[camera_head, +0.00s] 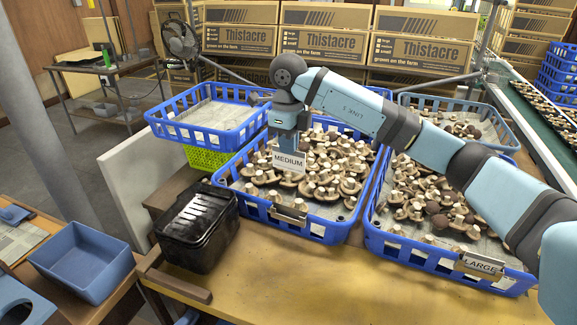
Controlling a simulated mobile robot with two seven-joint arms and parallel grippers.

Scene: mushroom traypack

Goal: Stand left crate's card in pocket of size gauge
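The white card reading MEDIUM (289,161) is upright above the mushrooms in the left crate (325,231). My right gripper (287,150) points down right over the card's top edge and appears shut on it. The fingertips are small and partly hidden. An empty-looking metal card clip (289,214) sits on that crate's front rim. I cannot clearly pick out the size gauge. A blue piece with a round opening (30,304) is cut off at the lower left corner; I cannot tell what it is. My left gripper is not in view.
The right crate (400,249) of mushrooms carries a LARGE card (482,266). A black bin (196,254) stands left of the left crate. A blue tub (88,288) is on the side table. An empty blue crate (212,138) stands behind. The yellow bench front (300,285) is clear.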

